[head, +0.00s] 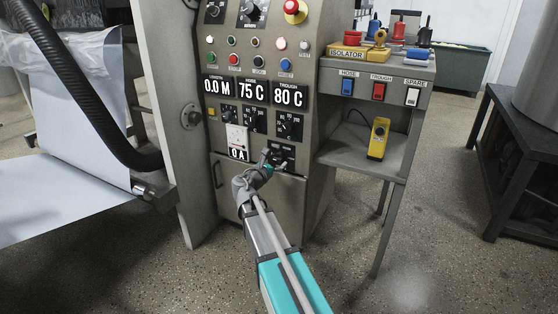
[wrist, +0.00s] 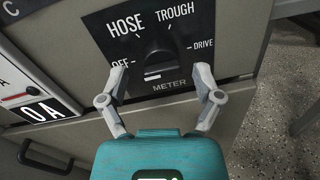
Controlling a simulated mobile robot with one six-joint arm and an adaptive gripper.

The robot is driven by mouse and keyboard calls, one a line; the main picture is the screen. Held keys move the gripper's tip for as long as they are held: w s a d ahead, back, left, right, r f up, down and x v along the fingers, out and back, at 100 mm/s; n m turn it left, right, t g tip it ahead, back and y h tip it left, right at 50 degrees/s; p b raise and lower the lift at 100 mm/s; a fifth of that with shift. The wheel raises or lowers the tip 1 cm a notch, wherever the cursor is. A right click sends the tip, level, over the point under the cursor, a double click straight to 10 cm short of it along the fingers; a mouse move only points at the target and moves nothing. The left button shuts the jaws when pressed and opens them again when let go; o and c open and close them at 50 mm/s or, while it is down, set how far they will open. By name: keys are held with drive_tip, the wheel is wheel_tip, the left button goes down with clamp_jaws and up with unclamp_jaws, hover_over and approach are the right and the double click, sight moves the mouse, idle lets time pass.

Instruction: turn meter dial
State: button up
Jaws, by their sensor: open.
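The meter dial (wrist: 157,58) is a dark knob on a black plate marked OFF, HOSE, TROUGH, DRIVE and METER, in the middle of the wrist view. A white mark shows at its lower edge; I cannot tell for sure which label it points to. My gripper (wrist: 160,82) is open, its two grey fingers on either side of the dial's lower part, with no clear contact. In the head view my gripper (head: 274,161) is at the lower part of the control panel and partly hides the meter plate (head: 286,151).
The ammeter (head: 237,142) reads 0 A, just left of the meter plate. Above are displays (head: 254,91) reading 0.0 M, 75 C and 80 C, and three knobs (head: 255,119). A grey side shelf (head: 360,154) with a yellow device (head: 378,138) stands right. A cabinet handle (wrist: 45,158) is at lower left.

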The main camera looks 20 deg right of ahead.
drive_tip(key=shift+w+d, duration=0.2)
drive_tip(key=shift+d, duration=0.15)
